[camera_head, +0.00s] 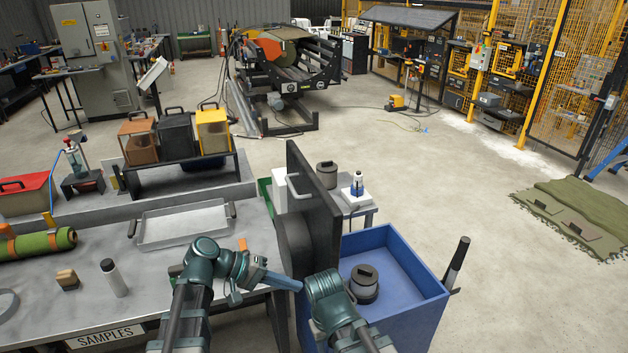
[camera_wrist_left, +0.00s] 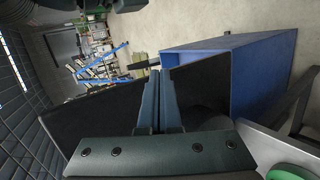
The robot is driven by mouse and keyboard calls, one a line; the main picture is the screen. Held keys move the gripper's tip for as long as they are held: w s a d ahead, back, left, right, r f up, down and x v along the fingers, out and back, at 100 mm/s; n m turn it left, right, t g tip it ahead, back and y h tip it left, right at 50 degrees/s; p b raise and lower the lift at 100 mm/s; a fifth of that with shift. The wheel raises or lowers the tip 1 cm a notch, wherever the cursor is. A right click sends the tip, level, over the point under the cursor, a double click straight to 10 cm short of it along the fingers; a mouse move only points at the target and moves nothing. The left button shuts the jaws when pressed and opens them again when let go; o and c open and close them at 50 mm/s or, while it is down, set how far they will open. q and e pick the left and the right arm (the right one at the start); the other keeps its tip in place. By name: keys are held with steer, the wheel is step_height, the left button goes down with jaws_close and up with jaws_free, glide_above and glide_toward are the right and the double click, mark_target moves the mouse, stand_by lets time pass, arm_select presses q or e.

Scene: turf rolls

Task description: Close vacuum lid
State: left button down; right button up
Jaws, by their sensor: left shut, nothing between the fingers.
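The vacuum lid (camera_head: 322,222) is a dark upright panel with a pale handle (camera_head: 292,186) on its left face. It stands open along the left side of the blue box (camera_head: 415,268).
A grey bench (camera_head: 60,290) with a metal tray (camera_head: 184,227) and a bottle (camera_head: 113,278) lies left. A small side table (camera_head: 368,213) stands behind the lid. A dark handle-like bar (camera_head: 457,264) rises right of the box. Open floor lies beyond, with green mats (camera_head: 575,212).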

mark_target(324, 201)
arm_select(q)
steer(key=w+a+r+n+t+h+p, duration=0.1)
steer(key=w+a+r+t+h+p, duration=0.2)
steer(key=r, duration=0.5)
steer(key=w+a+r+n+t+h+p, duration=0.15)
steer(key=w+a+r, duration=0.3)
steer(key=r, duration=0.45)
steer(key=shift+h, duration=0.45)
steer(key=x, duration=0.9)
steer(key=s+b+x, duration=0.1)
steer(key=x, duration=0.3)
steer(key=shift+d+f, duration=0.25)
steer(key=shift+d, duration=0.05)
arm_select(e)
step_height(324, 201, up, 5)
steer(key=shift+d+r, duration=0.1)
steer(key=shift+r, duration=0.05)
